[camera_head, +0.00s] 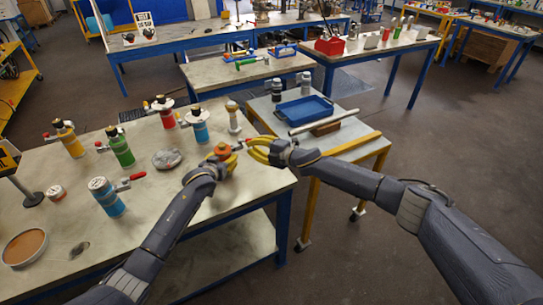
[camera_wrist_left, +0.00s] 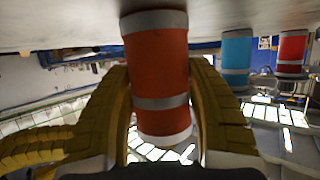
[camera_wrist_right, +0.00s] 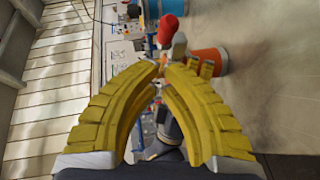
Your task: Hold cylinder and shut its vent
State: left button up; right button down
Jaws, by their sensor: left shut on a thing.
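An orange cylinder (camera_head: 222,151) stands on the table near its right edge. My left gripper (camera_head: 224,161) is shut around its body, and the left wrist view shows the orange cylinder (camera_wrist_left: 160,80) with grey bands between both yellow fingers. In the right wrist view a red handle (camera_wrist_right: 168,28) on a pale fitting (camera_wrist_right: 179,47) is beside the orange body (camera_wrist_right: 210,60). My right gripper (camera_head: 250,147) is beside the cylinder on the right; its fingertips (camera_wrist_right: 161,70) look closed together just below the fitting, with nothing clearly between them. The vent's setting cannot be made out.
Several vessels, including yellow (camera_head: 70,142), green (camera_head: 121,150), red (camera_head: 167,118) and blue (camera_head: 200,128), stand farther back. Another blue vessel (camera_head: 106,197) with a red handle is to the left. A side cart holds a blue tray (camera_head: 304,108). A grey disc (camera_head: 167,158) lies left of my left gripper.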

jog(key=s+a+v, duration=0.1)
jog(key=s+v, duration=0.1)
jog(key=v, duration=0.8)
jog(key=s+a+r+m+t+h, duration=0.1)
jog(key=a+m+t+h, duration=0.4)
jog(key=m, duration=0.8)
jog(key=s+a+r+m+t+h, duration=0.15)
jog(key=m+t+h, duration=0.45)
jog(key=m, duration=0.7)
jog(key=w+a+f+g+h, duration=0.1)
jog(key=w+a+f, duration=0.1)
jog(key=w, duration=1)
jog(key=shift+w+f+m, duration=0.25)
jog(key=shift+f+m, duration=0.05)
jog(key=shift+f, duration=0.25)
